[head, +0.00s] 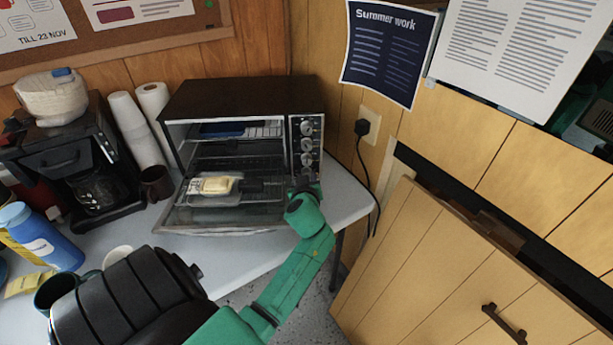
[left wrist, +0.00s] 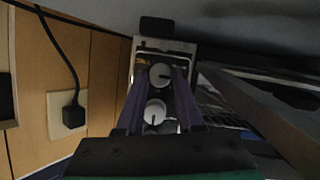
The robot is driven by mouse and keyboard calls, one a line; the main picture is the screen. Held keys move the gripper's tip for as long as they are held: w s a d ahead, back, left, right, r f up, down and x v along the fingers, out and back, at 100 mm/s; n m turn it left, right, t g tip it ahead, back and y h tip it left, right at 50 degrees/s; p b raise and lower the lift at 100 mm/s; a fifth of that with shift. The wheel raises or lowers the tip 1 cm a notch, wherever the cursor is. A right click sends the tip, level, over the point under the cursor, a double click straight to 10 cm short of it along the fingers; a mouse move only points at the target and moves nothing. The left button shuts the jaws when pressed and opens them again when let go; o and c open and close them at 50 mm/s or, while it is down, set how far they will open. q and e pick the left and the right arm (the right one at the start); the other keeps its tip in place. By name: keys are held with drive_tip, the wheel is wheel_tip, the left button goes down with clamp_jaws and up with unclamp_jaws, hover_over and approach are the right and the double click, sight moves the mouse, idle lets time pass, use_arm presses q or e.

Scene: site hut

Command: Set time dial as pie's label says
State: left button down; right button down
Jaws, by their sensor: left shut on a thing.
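The toaster oven (head: 245,92) stands on the counter with its glass door open. A column of round dials (head: 306,128) runs down the right of its front. The pie (head: 217,185), pale yellow, sits on the pulled-out rack with a small white label (head: 196,186) beside it; the print is too small to read. My left gripper (head: 307,186) is at the lowest dial and covers part of it. In the left wrist view its fingers (left wrist: 161,78) are shut on that dial (left wrist: 160,72), and another dial (left wrist: 155,112) shows between them. My right gripper is not in view.
A coffee maker (head: 75,150), paper rolls (head: 135,125), a dark mug (head: 157,183) and a blue bottle (head: 40,238) stand left of the oven. A plug and cord (head: 362,128) hang right of it. A wooden cabinet door (head: 440,270) is at the right.

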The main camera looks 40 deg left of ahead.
use_arm(q)
drive_tip(key=shift+w+m+g+y+b, duration=0.1)
drive_tip(key=shift+m+g+y+b, duration=0.35)
drive_tip(key=shift+m, duration=0.55)
drive_tip(key=m+y, duration=0.1)
drive_tip(key=m+g+y+b, duration=0.1)
drive_tip(key=m, duration=0.1)
drive_tip(key=shift+w+d+f+g+b, duration=0.1)
drive_tip(key=shift+d+g+b, duration=0.05)
drive_tip(key=shift+g+b, duration=0.15)
drive_tip(key=m+g+y+b, duration=0.1)
drive_tip(key=m+y+b, duration=0.1)
drive_tip(key=m, duration=0.1)
drive_tip(key=shift+w+d+f+m, duration=0.1)
drive_tip(key=shift+w+m, duration=0.05)
drive_tip(key=shift+m, duration=0.25)
drive_tip(key=shift+m+y+b, duration=0.95)
drive_tip(key=shift+m+b, duration=0.2)
drive_tip(key=shift+m, duration=0.65)
